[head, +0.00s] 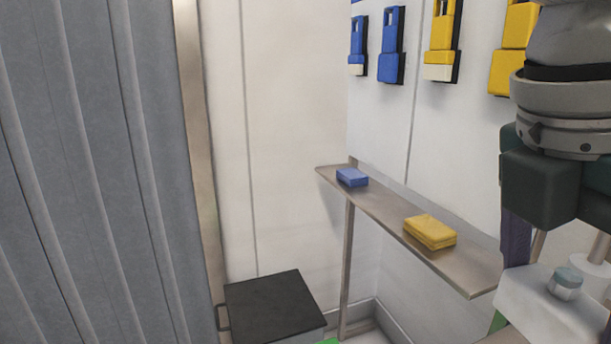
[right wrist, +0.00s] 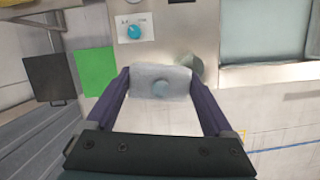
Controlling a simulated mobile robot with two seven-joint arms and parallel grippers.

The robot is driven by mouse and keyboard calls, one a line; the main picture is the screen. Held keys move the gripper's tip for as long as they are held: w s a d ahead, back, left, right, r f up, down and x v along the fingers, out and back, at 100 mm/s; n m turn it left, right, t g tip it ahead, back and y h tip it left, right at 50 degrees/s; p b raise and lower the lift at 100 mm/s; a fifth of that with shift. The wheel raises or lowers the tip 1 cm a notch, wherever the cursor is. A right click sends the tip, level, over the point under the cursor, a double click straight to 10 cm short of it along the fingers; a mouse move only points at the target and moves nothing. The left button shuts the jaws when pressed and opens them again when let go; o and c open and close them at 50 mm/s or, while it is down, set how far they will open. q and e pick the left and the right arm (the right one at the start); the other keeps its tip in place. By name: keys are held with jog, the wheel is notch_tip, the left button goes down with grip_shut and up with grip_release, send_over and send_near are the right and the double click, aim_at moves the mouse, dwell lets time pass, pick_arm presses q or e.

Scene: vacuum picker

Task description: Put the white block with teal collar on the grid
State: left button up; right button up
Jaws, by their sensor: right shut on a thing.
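My right gripper (right wrist: 158,80) is shut on a white block (right wrist: 142,77), with one purple finger against each end of it. A round grey-teal part sits in the middle of the block's face. In the head view the white block (head: 540,317) with its teal-topped round part (head: 566,281) shows at the lower right, below my right gripper's dark body and a purple finger (head: 516,238). No grid can be made out for certain in either view. My left gripper is not in view.
A narrow metal shelf (head: 385,217) holds a blue block (head: 352,177) and a yellow block (head: 430,232). Blue and yellow tools (head: 442,40) hang on the wall. A black-topped bin (head: 272,304) stands below. The wrist view shows a green sheet (right wrist: 96,71) and a teal dial (right wrist: 134,31).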

jog(key=r+m+g, duration=0.1)
jog(key=r+m, duration=0.1)
jog(key=m, duration=0.2)
jog(key=r+m+g+y, duration=0.1)
jog(key=r+m, duration=0.1)
jog(key=m, duration=0.2)
jog(key=r+m+p, duration=0.1)
jog(key=r+m, duration=0.1)
jog(key=m, duration=0.2)
jog(key=shift+w+a+m+g, duration=0.2)
jog(key=shift+a+m+g, duration=0.1)
jog(key=shift+g, duration=0.1)
notch_tip(320, 180, up, 5)
jog(key=m+y+p, duration=0.2)
jog(key=m, duration=0.5)
jog(key=s+r+p+v, duration=0.1)
jog(key=s+p+v, duration=0.3)
jog(key=p+v, duration=1.35)
jog(key=s+d+r+p+v, duration=0.1)
jog(key=s+p+v, duration=0.2)
jog(key=p+v, duration=1.45)
send_over(578, 288)
jog(key=s+a+p, duration=0.2)
jog(key=s, duration=0.3)
jog(key=x, duration=0.2)
jog(key=shift+w+d+g, duration=0.2)
jog(key=shift+g, duration=0.2)
jog(key=shift+w+d+r, duration=0.1)
jog(key=shift+b, duration=0.3)
